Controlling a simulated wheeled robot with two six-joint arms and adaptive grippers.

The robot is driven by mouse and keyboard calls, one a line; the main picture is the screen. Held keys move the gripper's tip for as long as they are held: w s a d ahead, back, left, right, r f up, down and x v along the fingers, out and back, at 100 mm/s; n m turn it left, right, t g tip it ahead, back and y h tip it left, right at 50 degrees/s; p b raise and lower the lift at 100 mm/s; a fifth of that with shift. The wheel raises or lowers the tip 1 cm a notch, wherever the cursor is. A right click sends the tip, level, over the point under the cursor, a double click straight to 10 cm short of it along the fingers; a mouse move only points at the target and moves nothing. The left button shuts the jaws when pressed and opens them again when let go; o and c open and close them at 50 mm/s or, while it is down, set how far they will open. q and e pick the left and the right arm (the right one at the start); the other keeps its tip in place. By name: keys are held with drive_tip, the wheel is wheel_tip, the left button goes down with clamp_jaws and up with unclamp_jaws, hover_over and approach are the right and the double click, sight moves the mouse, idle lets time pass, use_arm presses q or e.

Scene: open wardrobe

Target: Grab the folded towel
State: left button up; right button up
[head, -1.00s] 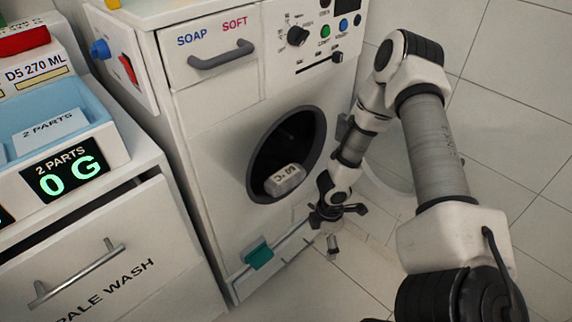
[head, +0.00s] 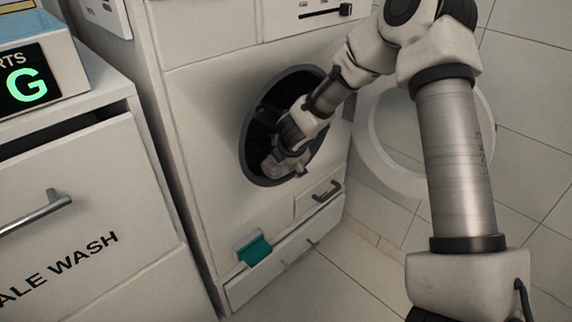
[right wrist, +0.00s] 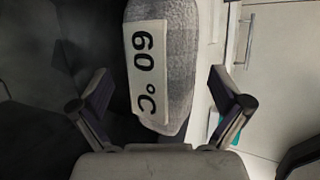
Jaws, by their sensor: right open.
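The folded towel (right wrist: 178,72) is light grey and textured, with a white label reading "60 °C". In the right wrist view it lies between the two spread fingers of my right gripper (right wrist: 160,100), with a finger apart from it on each side. In the head view the towel (head: 270,161) sits at the lower front of the washing machine's round drum opening (head: 250,135), partly hidden by the gripper. My right gripper (head: 290,150) reaches into that opening and is open. My left gripper is not in view.
The round white door (head: 382,165) stands open at the right, close to my right arm. A teal cloth or tab (head: 254,250) hangs at the lower drawer. A cabinet with a "PALE WASH" drawer (head: 85,215) stands at the left. The tiled floor at lower right is clear.

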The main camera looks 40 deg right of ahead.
drive_tip(key=shift+w+d+f, duration=0.1)
drive_tip(key=shift+w+f, duration=0.1)
drive_tip(key=shift+f, duration=0.15)
drive_tip(key=shift+r, duration=0.1)
drive_tip(key=c, duration=1.1)
drive_tip(key=shift+c, duration=0.2)
